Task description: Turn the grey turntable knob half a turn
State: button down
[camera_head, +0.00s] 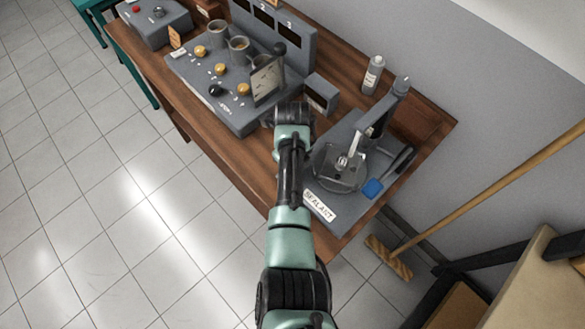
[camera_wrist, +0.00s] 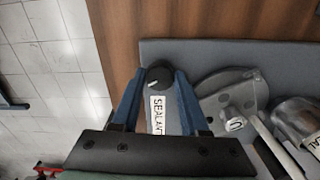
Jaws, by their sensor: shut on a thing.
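The dark grey turntable knob (camera_wrist: 159,71) is round with a white pointer line and sits on the grey sealant base (camera_wrist: 190,50). In the wrist view the two blue fingertips of my gripper (camera_wrist: 160,80) are on either side of it, shut on it. The SEALANT label (camera_wrist: 158,114) runs between the fingers. The round turntable (camera_wrist: 208,92) is to the right of the gripper. It also shows in the head view (camera_head: 322,176), where my arm hides the knob and the gripper.
A grey bottle (camera_head: 373,75) stands behind. A panel with cups and knobs (camera_head: 190,75) fills the bench to the left. A broom (camera_head: 470,200) leans at the right.

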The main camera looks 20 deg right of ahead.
jog(key=m, duration=0.5)
jog(key=shift+m, duration=0.3)
dwell(0.4)
jog(key=shift+c, duration=2.1)
grip_release()
notch_tip(320, 180, up, 13)
jog(key=b, duration=0.2)
